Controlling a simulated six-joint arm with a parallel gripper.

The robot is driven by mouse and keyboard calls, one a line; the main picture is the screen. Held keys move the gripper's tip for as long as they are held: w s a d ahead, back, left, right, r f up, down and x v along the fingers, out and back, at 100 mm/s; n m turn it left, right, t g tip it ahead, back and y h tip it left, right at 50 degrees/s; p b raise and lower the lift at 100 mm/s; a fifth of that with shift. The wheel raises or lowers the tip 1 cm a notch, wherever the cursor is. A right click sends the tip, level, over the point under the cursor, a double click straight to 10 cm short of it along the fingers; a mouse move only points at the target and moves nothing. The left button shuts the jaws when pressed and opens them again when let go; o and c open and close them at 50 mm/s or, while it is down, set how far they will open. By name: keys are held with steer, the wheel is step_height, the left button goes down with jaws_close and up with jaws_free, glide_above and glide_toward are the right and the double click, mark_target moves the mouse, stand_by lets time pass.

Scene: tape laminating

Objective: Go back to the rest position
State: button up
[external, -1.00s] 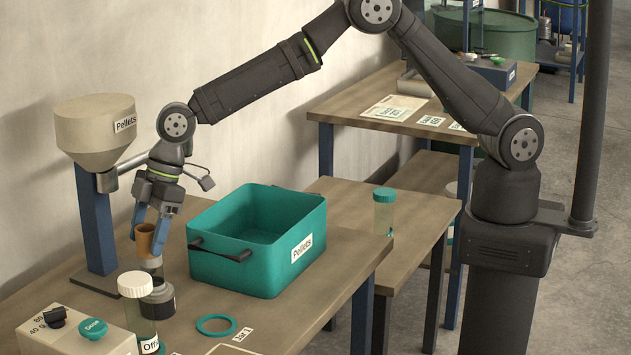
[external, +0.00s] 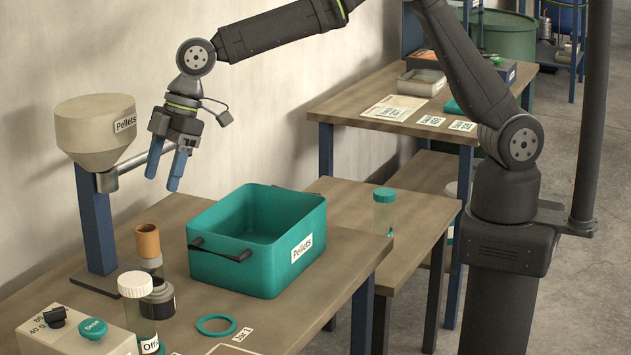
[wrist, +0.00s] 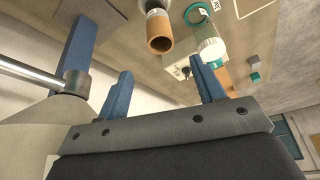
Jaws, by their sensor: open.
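My gripper (external: 164,170) is open and empty in the external view. It hangs in the air above the table, to the right of the pellet hopper and above and left of the teal box. Its two blue fingers also show in the wrist view (wrist: 164,88), spread apart with nothing between them. The brown cup (external: 148,241) stands upright on a grey and black stand (external: 158,292), well below my fingers. The cup also shows in the wrist view (wrist: 159,31), beyond the fingertips.
The hopper (external: 98,125) on its blue post stands close left of my gripper. A teal Pellets box (external: 255,262), a white-capped bottle (external: 137,300), a teal ring (external: 216,325) and a dosing device (external: 75,335) are on the table. The air above the box is clear.

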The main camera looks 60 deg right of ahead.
mark_target(142, 229)
steer(key=x, duration=1.2)
steer(key=shift+a+f, duration=0.15)
steer(key=shift+f, duration=0.05)
step_height(142, 229, up, 3)
steer(key=shift+f, duration=0.1)
steer(key=shift+r, duration=0.65)
